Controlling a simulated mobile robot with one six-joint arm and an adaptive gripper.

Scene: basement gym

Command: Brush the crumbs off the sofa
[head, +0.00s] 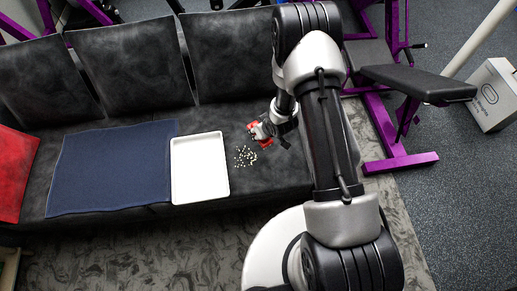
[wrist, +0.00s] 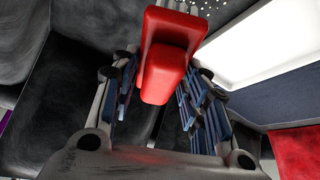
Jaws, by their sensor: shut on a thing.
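The black sofa (head: 285,170) runs across the left and middle of the head view. A small patch of pale crumbs (head: 245,156) lies on its seat, right of a white tray (head: 200,170). Some crumbs also show at the top edge of the wrist view (wrist: 207,4). My gripper (head: 263,131) is shut on a red brush (wrist: 163,55), just behind the crumbs in the head view. The brush's red body fills the space between the fingers in the wrist view.
A dark blue cloth (head: 110,167) lies on the seat left of the tray. A red cushion (head: 14,172) is at the far left. Grey back cushions (head: 130,65) stand behind. A purple-framed bench (head: 420,82) and a white box (head: 494,95) are at the right.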

